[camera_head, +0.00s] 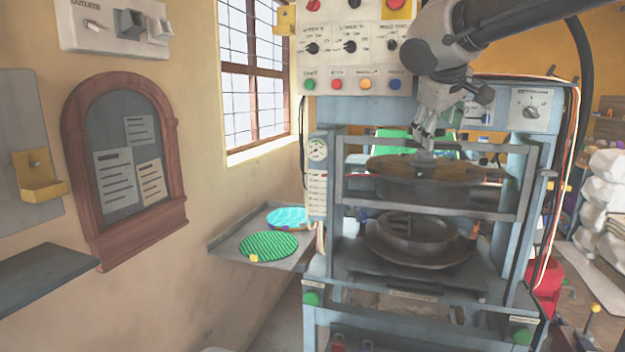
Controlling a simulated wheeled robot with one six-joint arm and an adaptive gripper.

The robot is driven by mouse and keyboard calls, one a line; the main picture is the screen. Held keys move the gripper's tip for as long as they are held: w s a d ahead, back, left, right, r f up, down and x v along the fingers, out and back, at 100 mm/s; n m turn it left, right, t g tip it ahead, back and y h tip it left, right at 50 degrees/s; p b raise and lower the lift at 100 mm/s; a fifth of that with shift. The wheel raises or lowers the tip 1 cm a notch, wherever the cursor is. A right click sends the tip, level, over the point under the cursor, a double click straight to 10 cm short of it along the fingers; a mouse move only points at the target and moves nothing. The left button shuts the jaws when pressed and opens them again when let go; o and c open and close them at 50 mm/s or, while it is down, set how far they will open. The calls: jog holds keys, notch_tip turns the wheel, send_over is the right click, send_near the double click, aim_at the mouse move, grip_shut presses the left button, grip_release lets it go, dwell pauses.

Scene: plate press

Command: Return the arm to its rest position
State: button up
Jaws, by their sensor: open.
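My gripper (424,144) hangs from my arm, which enters from the upper right. It points down, in front of the upper part of the plate press (345,220), just above the brown round upper plate (390,168). I cannot tell whether the fingertips touch that plate or are apart from it. The jaws look empty. Below is the dark round lower plate (385,255) with a ring on it, inside the press frame.
A grey side shelf (222,250) left of the press holds a green striped disc (270,246) and a light blue disc (288,217). A control panel (350,70) with coloured buttons is above the press. Cables run along its right side. White sacks (603,195) stand at right.

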jog(key=s+d+f+m+g+y, duration=0.1)
jog(key=s+d+f+m+g, duration=0.1)
jog(key=s+d+f, duration=0.3)
jog(key=s+d+f+m+g+y, duration=0.1)
jog(key=s+d+f, duration=0.4)
jog(key=s+f, duration=0.8)
jog(key=shift+s+m+g+y, duration=0.45)
jog(key=shift+s+m, duration=0.65)
jog(key=shift+s, duration=1.8)
